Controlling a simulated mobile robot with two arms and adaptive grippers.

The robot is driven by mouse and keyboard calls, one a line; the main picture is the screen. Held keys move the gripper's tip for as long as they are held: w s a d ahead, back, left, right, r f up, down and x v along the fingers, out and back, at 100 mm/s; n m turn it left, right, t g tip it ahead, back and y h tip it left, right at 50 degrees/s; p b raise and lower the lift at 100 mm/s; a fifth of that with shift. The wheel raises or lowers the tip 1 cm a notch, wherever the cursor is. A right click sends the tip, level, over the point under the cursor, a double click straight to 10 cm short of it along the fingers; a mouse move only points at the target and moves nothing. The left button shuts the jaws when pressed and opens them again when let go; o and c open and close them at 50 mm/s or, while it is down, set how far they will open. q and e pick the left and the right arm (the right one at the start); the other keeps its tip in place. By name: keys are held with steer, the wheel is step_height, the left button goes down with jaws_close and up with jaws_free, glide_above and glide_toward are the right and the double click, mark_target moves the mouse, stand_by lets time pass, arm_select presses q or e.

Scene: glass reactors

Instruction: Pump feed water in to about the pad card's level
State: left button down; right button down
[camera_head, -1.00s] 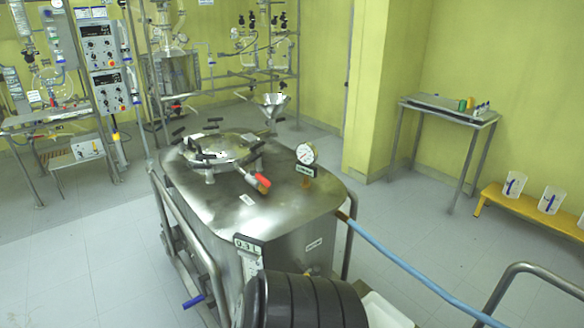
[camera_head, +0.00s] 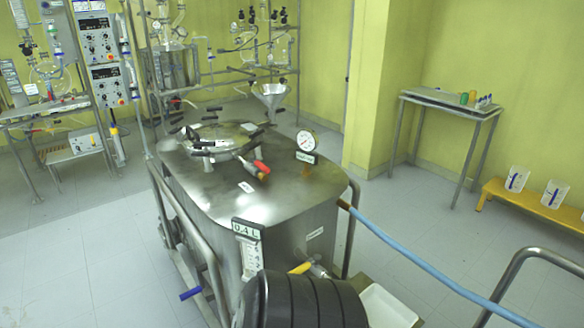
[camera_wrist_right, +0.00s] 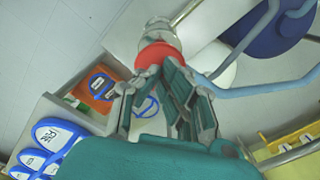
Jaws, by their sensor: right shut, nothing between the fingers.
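The steel tank (camera_head: 285,195) stands in the middle of the head view. Its green-edged readout (camera_head: 247,229) shows 0.4 L above a white scale strip. A yellow valve handle (camera_head: 300,268) shows low on its front. In the right wrist view, my right gripper (camera_wrist_right: 162,72) is shut, its teal fingers empty. Its fingertips are close to a red round knob (camera_wrist_right: 157,55) under a clear fitting; whether they touch, I cannot tell. An orange pad (camera_wrist_right: 100,88) with a small card lies left of the fingers; the card's writing is unreadable. My left gripper is not in view.
A light blue hose (camera_head: 430,270) runs from the tank to the lower right. A gauge (camera_head: 306,142) and red-handled valve (camera_head: 262,168) sit on the tank top. White tags with blue rims (camera_wrist_right: 52,133) lie left in the wrist view.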

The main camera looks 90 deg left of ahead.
step_height(320, 180, down, 3)
steer(key=shift+s+r+b, duration=0.1)
steer(key=shift+r+b, duration=0.05)
steer(key=shift+b, duration=0.55)
step_height(320, 180, up, 10)
steer(key=p, duration=0.5)
steer(key=shift+f, duration=0.2)
step_height(320, 180, down, 10)
steer(key=b, duration=0.7)
steer(key=shift+r, duration=0.1)
steer(key=shift+r+p, duration=2.7)
steer(key=shift+r, duration=2.2)
